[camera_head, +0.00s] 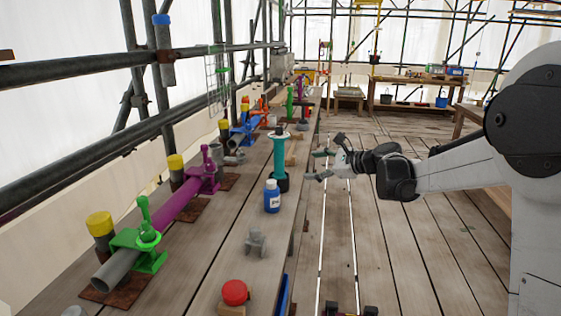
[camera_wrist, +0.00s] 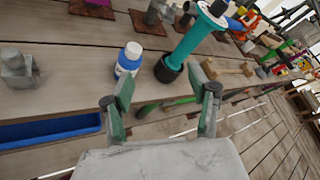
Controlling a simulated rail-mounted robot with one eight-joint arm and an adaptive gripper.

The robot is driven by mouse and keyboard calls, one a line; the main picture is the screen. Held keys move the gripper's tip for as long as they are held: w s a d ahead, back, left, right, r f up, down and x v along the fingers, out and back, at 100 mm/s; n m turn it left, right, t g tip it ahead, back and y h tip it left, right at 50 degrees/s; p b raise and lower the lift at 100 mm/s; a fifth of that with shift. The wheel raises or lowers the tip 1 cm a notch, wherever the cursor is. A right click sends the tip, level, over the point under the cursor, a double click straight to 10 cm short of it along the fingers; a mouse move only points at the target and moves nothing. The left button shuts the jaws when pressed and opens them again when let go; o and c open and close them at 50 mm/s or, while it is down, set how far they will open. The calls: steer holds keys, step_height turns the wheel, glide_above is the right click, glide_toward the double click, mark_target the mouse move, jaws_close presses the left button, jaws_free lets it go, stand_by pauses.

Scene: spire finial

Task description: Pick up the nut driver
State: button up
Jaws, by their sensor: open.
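An upright teal tool with black ends (camera_head: 279,155) stands on the plank bench; it may be the nut driver, but I cannot tell for sure. It also shows in the wrist view (camera_wrist: 193,40), leaning in the picture, with its wide black foot on the planks. My gripper (camera_head: 318,165) is open and empty, to the right of the teal tool beyond the bench edge. In the wrist view my gripper's fingers (camera_wrist: 160,95) are spread below the teal tool, with a clear gap to it.
A blue bottle with a white cap (camera_head: 272,197) stands close to the teal tool. A grey metal fitting (camera_head: 256,243) and a red-topped piece (camera_head: 234,292) are nearer on the bench. A purple pipe with a green clamp (camera_head: 148,238) runs along the left.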

mark_target(283, 168)
steer(key=w+f+m+t+y+b, duration=0.1)
steer(key=w+f+m+y, duration=0.2)
steer(key=w+f+m, duration=0.5)
steer(key=shift+n+t+y, duration=0.3)
steer(key=shift+n, duration=0.3)
steer(key=shift+w+d+f+b+x, duration=0.15)
steer(key=shift+w+f+b+x, duration=0.2)
steer(key=shift+x, duration=2.4)
steer(key=shift+w+d+f+b+x, duration=0.2)
steer(key=shift+f+b+x, duration=0.15)
steer(key=shift+x, duration=2.4)
steer(key=shift+w+d+f+b+x, duration=0.15)
steer(key=shift+w+f+b+x, duration=0.25)
steer(key=shift+x, duration=2.35)
steer(key=shift+s, duration=0.15)
steer(key=shift+c, duration=0.3)
jaws_close()
